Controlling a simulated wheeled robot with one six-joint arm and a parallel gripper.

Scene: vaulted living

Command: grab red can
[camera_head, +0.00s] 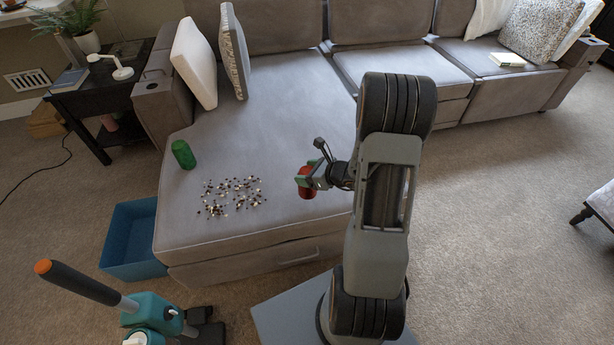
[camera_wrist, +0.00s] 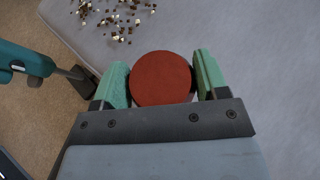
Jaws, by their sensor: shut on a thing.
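The red can (camera_head: 306,187) is between the green fingers of my gripper (camera_head: 312,178), over the front part of the grey sofa's chaise (camera_head: 285,110). In the wrist view the can's round red top (camera_wrist: 161,78) fills the gap between the two fingers (camera_wrist: 161,82). My gripper is shut on the can. I cannot tell whether the can's base touches the seat. The can's lower side is partly hidden by the gripper in the wrist view.
A blue open bin (camera_head: 131,240) sits on the carpet beside the chaise. A teal-and-black vacuum cleaner (camera_head: 150,312) stands at the front left.

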